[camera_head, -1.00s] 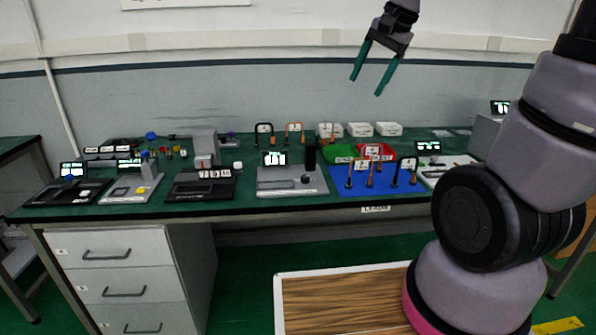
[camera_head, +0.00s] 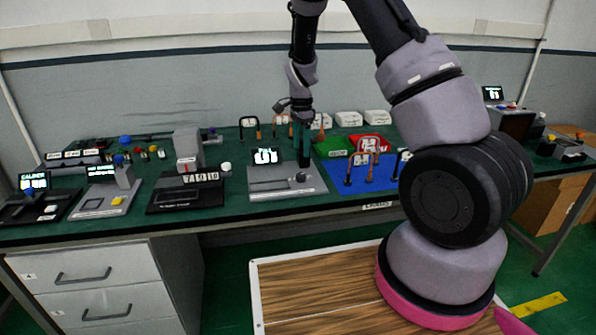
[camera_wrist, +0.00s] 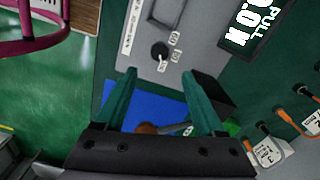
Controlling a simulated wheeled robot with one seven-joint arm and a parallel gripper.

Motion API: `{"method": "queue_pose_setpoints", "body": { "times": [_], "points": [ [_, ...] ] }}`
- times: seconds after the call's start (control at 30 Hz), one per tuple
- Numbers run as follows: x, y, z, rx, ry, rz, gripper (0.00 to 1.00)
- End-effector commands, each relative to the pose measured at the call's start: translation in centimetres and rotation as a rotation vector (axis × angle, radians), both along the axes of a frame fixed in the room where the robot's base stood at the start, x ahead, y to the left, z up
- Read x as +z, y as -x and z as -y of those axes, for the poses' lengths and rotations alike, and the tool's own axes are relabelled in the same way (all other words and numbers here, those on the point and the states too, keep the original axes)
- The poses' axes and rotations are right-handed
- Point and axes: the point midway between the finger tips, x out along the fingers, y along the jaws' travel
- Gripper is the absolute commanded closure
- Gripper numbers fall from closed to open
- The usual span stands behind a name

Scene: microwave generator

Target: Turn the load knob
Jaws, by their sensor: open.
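The grey tester plate (camera_head: 272,188) sits on the green bench with a lit display (camera_head: 265,156) at its back. A small dark round knob (camera_head: 301,177) stands on its right part. In the wrist view the knob (camera_wrist: 159,49) shows just beyond the gap between my fingertips, with small white labels beside it. The display there (camera_wrist: 250,22) reads a force value and "PULL". My gripper (camera_head: 302,158) is above the plate's back right, fingers pointing down. In the wrist view my gripper (camera_wrist: 160,73) is open and empty, apart from the knob.
A black block (camera_wrist: 212,90) stands close to the right finger in the wrist view. The blue mat (camera_head: 352,184) with orange and black leads (camera_head: 369,168) lies right of the plate. A black device (camera_head: 187,196) is to the left. Green and red trays (camera_head: 338,146) lie behind.

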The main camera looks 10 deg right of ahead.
Motion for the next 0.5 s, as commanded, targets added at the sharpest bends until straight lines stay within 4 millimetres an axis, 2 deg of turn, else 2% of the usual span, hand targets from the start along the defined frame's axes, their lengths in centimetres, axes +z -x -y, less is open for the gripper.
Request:
{"method": "queue_pose_setpoints", "body": {
  "times": [0.5],
  "points": [
    [-8.7,0.1,0.0,0.0,-0.001,-0.003,0.29]
  ]
}}
